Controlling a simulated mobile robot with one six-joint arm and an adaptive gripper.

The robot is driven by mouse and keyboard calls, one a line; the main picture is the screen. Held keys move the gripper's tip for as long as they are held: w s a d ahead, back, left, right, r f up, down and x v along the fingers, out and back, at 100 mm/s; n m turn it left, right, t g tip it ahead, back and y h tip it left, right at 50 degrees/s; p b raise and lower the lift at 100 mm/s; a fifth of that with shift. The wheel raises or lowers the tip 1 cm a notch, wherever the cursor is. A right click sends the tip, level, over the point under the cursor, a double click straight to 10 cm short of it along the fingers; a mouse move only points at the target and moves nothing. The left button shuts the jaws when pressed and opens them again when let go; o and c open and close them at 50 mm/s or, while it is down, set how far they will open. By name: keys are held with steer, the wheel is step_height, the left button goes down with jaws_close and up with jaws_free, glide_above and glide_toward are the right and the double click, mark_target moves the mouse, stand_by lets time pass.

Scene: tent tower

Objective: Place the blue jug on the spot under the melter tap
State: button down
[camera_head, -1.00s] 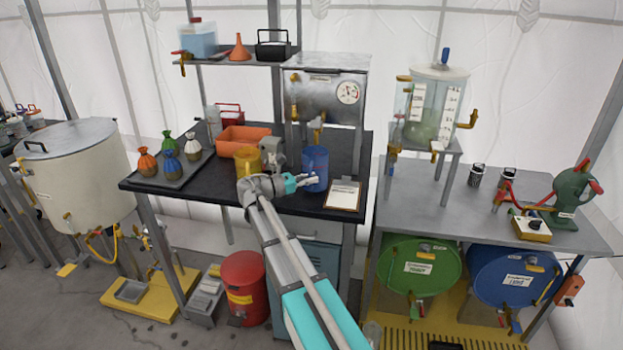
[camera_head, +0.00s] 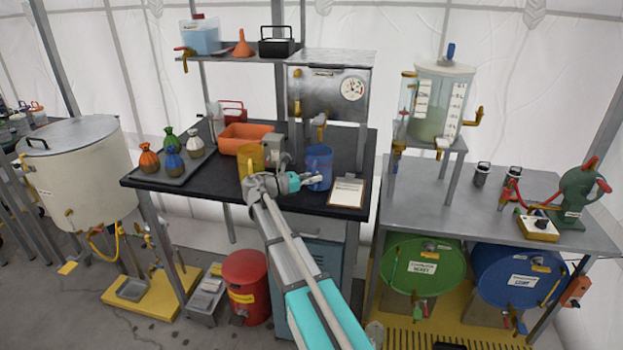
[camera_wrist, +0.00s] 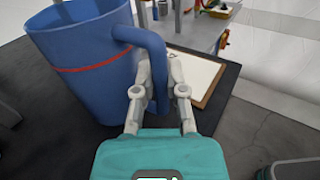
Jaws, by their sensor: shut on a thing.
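The blue jug (camera_head: 318,163) is upright at the right part of the black table, in front of the steel melter (camera_head: 325,90) with its dial. The melter's tap (camera_head: 320,122) is close above and behind the jug in the head view. My gripper (camera_head: 312,178) is shut on the jug's handle. In the wrist view the jug (camera_wrist: 80,60) fills the left side, with a red line around it, and my fingers (camera_wrist: 160,85) close on its handle. The spot under the tap is hidden behind the jug. I cannot tell whether the jug's base touches the table.
A yellow jug (camera_head: 250,160) and a small grey device (camera_head: 277,153) stand left of the blue jug. A clipboard (camera_head: 347,192) lies to its right. An orange bin (camera_head: 245,137) and a tray (camera_head: 190,175) with several tied bags are further left.

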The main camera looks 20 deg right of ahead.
steer(key=c, duration=0.7)
jaws_free()
steer(key=shift+a+r, duration=0.1)
steer(key=shift+r, duration=0.05)
steer(key=a, duration=1.2)
steer(key=shift+s+d, duration=0.1)
steer(key=shift+s, duration=0.05)
